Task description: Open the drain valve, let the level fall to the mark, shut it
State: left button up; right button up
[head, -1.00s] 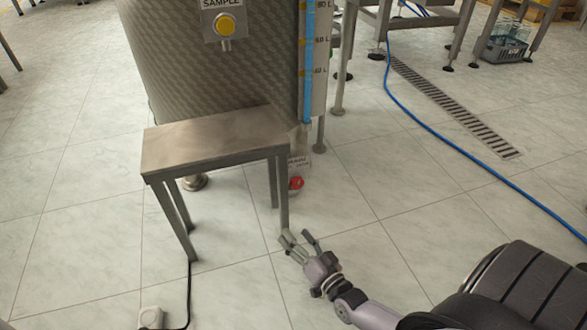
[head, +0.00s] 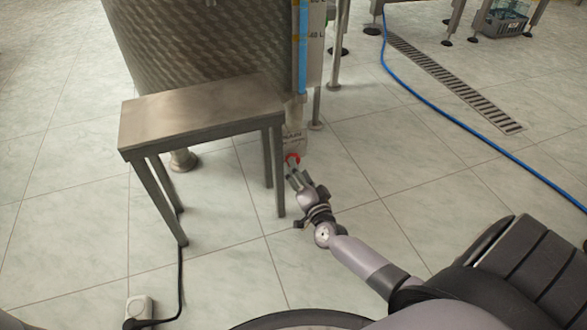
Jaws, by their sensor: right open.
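The red drain valve handle (head: 292,158) sits low at the tank's front, just right of the stool's far leg and under the drain label (head: 292,139). My right gripper (head: 295,176) is open, right at the handle in the picture, with its fingers partly covering it. I cannot tell whether the fingers touch it. The steel tank (head: 200,50) stands behind. Its level gauge (head: 303,50) shows a blue column beside a scale with a 40 L mark; the top of the column is out of view. My left gripper is not in view.
A steel stool (head: 200,113) stands in front of the tank, close to the left of my right gripper. A black cable runs to a white socket box (head: 139,308) on the floor. A blue hose (head: 430,110) and floor grate (head: 455,83) lie right. Tiles between are clear.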

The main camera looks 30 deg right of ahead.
jog(key=b+x, duration=0.1)
jog(key=x, duration=0.3)
jog(key=shift+w+b, duration=0.25)
jog(key=shift+b, duration=0.05)
jog(key=c, duration=1.2)
jog(key=shift+o, duration=0.2)
